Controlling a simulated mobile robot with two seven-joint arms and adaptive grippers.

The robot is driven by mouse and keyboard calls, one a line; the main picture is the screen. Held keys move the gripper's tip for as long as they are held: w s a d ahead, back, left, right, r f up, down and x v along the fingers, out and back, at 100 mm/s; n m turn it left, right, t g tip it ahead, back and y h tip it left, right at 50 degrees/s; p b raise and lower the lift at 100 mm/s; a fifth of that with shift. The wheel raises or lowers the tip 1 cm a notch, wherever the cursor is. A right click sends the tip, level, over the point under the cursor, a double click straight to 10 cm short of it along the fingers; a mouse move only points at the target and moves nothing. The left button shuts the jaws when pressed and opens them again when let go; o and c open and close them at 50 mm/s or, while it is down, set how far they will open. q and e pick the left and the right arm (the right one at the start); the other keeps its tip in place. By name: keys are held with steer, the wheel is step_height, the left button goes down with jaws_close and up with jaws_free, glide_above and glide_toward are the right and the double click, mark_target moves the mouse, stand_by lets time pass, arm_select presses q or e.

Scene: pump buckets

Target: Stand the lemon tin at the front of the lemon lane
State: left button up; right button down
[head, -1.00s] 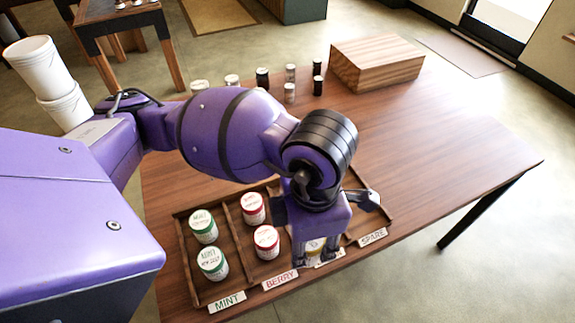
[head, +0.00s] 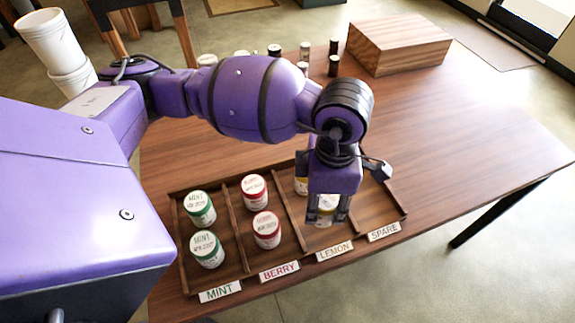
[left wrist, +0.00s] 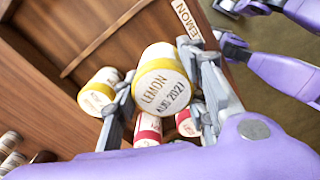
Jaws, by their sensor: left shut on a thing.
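My left gripper (head: 327,217) is shut on a lemon tin (head: 326,205), a white tin with a yellow band. The held tin also shows in the left wrist view (left wrist: 162,88), its lid reading LEMON, AUG 2027. It is over the front part of the lemon lane, behind the LEMON label (head: 334,251). I cannot tell whether its base touches the lane floor. Another lemon tin (head: 301,186) stands farther back in that lane, partly hidden by my arm; it shows beside the left finger in the left wrist view (left wrist: 98,92).
Green-banded mint tins (head: 207,249) and red-banded berry tins (head: 267,229) stand in the lanes to the left. The spare lane (head: 375,205) shows no tin. Several jars (head: 304,50) and a wooden box (head: 400,45) are at the back of the table.

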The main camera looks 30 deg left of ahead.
arm_select(q)
steer(key=shift+w+a+f, duration=0.15)
steer(key=shift+w+f, duration=0.55)
steer(key=shift+f, duration=0.15)
steer(key=shift+w+a+f, duration=0.1)
steer(key=shift+w+f, duration=0.05)
steer(key=shift+f, duration=0.75)
steer(key=shift+w+f, duration=0.15)
steer(key=shift+f, duration=0.7)
steer(key=shift+f, duration=0.1)
steer(key=shift+f, duration=0.15)
steer(key=o, duration=1.2)
steer(key=shift+o, duration=0.2)
step_height(320, 180, up, 13)
steer(key=shift+f, duration=0.2)
steer(key=shift+s+f, duration=0.1)
